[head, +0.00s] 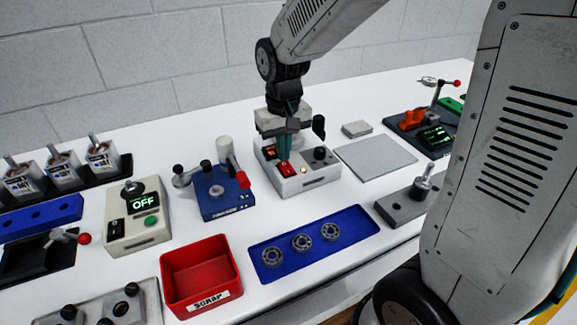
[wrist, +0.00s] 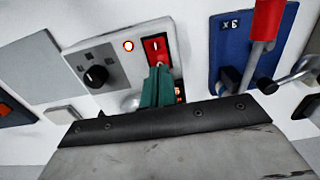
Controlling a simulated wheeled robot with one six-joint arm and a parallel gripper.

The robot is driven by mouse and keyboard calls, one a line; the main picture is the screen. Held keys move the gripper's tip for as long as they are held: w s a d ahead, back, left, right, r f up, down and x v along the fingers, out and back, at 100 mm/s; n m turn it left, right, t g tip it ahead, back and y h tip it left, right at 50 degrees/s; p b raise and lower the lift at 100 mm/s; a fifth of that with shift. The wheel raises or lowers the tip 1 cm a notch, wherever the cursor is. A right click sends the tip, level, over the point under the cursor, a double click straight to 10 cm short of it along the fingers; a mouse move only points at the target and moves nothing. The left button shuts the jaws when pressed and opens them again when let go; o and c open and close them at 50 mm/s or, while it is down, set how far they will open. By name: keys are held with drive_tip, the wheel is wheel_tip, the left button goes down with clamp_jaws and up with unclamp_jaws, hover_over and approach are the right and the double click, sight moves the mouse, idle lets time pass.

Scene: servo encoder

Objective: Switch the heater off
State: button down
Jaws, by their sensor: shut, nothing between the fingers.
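The heater (head: 312,184) is a light box with a black knob (head: 320,153), a red rocker switch (head: 286,169) and a small round lamp (head: 303,170) that looks lit. In the wrist view the heater (wrist: 112,60) shows the knob (wrist: 96,76), the lamp (wrist: 128,46) with a bright centre and red ring, and the red switch (wrist: 154,47). My gripper (head: 284,159) points down with its teal fingers shut and empty. In the wrist view its fingertips (wrist: 159,68) are at the near end of the switch and hide part of it. I cannot tell whether they touch.
Left of the heater is a blue fixture (head: 222,203) with a red-tipped lever. A grey plate (head: 375,160) lies to its right. In front is a blue tray (head: 315,256) with three ring parts, beside a red scrap bin (head: 202,272).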

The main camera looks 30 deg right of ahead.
sight(291, 172)
drive_tip(key=shift+f, duration=0.8)
drive_tip(key=shift+r, duration=3.5)
drive_tip(key=s, duration=0.3)
drive_tip(key=shift+d+f+g, duration=0.15)
drive_tip(key=shift+f+g, duration=0.2)
drive_tip(key=shift+g, duration=0.05)
drive_tip(key=s+d+r+t, duration=0.1)
drive_tip(key=s+r, duration=0.1)
drive_tip(key=s, duration=0.7)
drive_tip(key=s+d+r+t, duration=0.1)
drive_tip(key=s+d+r, duration=0.1)
drive_tip(key=s, duration=0.8)
drive_tip(key=shift+r, duration=0.8)
